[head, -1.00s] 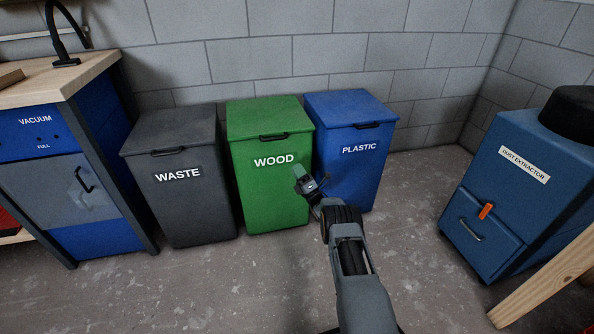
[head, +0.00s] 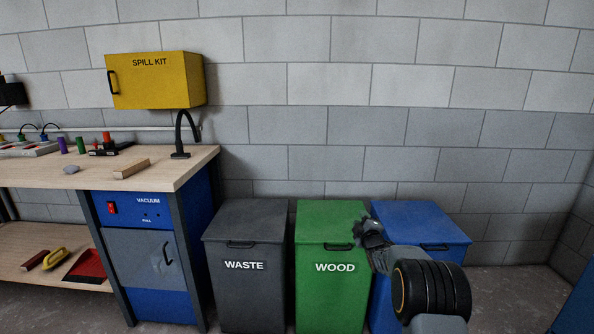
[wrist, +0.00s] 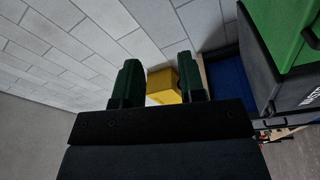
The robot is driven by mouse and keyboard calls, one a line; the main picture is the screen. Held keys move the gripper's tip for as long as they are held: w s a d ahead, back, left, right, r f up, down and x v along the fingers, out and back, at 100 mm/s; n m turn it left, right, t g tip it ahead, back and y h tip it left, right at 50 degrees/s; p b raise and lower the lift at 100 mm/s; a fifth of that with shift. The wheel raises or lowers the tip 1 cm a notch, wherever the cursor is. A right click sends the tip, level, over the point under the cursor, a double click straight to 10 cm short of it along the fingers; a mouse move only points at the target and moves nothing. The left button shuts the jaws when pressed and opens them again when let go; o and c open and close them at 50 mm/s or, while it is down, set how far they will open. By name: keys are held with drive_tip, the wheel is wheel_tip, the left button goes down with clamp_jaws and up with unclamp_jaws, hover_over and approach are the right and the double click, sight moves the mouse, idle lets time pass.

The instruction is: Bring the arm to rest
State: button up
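My arm rises from the lower right in the head view, with my gripper (head: 370,230) in front of the gap between the green WOOD bin (head: 327,290) and the blue bin (head: 420,220). In the head view the fingers are hard to make out. In the wrist view my gripper (wrist: 158,82) shows two dark green fingers standing apart, with nothing between them. The yellow spill kit box (wrist: 162,87) shows far behind that gap. My arm hides much of the blue bin's front.
A grey WASTE bin (head: 245,290) stands left of the WOOD bin. A workbench (head: 190,165) with a blue vacuum cabinet (head: 150,300) is at the left. The yellow SPILL KIT box (head: 155,85) hangs on the block wall.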

drive_tip(key=s+a+r+m+g+h+p, duration=0.2)
drive_tip(key=s+r+m+g+p, duration=0.7)
drive_tip(key=s+r, duration=0.75)
drive_tip(key=s+a+r+m+g+p, duration=0.1)
drive_tip(key=s+m+g+p, duration=0.1)
drive_tip(key=s, duration=0.7)
drive_tip(key=s+a+r+m+g+p, duration=0.2)
drive_tip(key=s+p, duration=0.3)
drive_tip(key=s, duration=0.5)
drive_tip(key=s+a+r+m+g+p, duration=0.1)
drive_tip(key=s+p, duration=0.3)
drive_tip(key=s, duration=0.6)
drive_tip(key=shift+s+a+r+m+g+y, duration=0.2)
drive_tip(key=shift+a+r+m+g+y, duration=0.1)
drive_tip(key=shift+r+m+g, duration=0.35)
